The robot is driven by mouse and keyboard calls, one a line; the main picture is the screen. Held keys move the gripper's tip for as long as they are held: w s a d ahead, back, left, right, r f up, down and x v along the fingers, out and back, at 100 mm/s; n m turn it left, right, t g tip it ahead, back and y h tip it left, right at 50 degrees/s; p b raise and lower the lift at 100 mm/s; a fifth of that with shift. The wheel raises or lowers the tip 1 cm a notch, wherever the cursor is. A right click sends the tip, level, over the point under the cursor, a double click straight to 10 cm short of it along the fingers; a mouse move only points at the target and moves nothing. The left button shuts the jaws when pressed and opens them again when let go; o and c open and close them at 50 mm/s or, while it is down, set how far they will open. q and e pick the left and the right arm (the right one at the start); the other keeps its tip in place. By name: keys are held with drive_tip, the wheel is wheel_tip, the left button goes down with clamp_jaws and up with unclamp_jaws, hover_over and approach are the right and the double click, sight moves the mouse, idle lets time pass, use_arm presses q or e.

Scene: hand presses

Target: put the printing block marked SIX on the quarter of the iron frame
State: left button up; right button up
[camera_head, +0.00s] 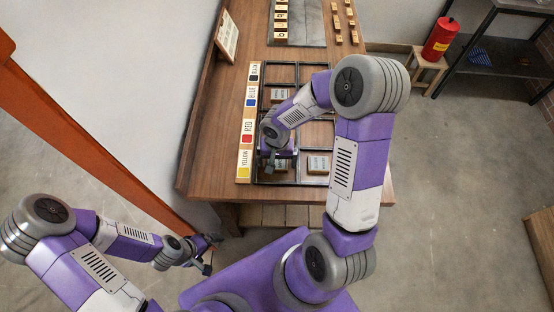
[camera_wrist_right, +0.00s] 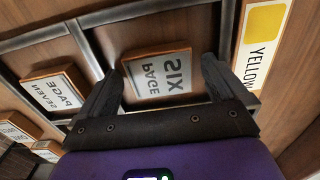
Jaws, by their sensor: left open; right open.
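The printing block marked PAGE SIX (camera_wrist_right: 157,76) lies inside a compartment of the iron frame (camera_head: 300,185), beside the yellow label. In the head view my right gripper (camera_head: 276,165) is over the frame's near left compartment and mostly hides that block. In the right wrist view my right gripper (camera_wrist_right: 160,74) is open, with one finger at each side of the block. The fingers look apart from it; their height above it is hard to tell. My left gripper (camera_head: 208,256) is open and empty, low beyond the table's near left side.
A block marked PAGE SEVEN (camera_wrist_right: 56,92) lies in the neighbouring compartment, across a dark bar. A strip with colour labels (camera_head: 247,135) runs along the frame's left side. Small blocks (camera_head: 338,22) stand at the table's far end. A red canister (camera_head: 440,38) stands on a stool at right.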

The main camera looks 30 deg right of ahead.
sight(277, 162)
drive_tip(key=shift+r, duration=0.35)
wheel_tip(277, 162, up, 12)
drive_tip(key=p, duration=0.3)
drive_tip(key=shift+f, duration=0.2)
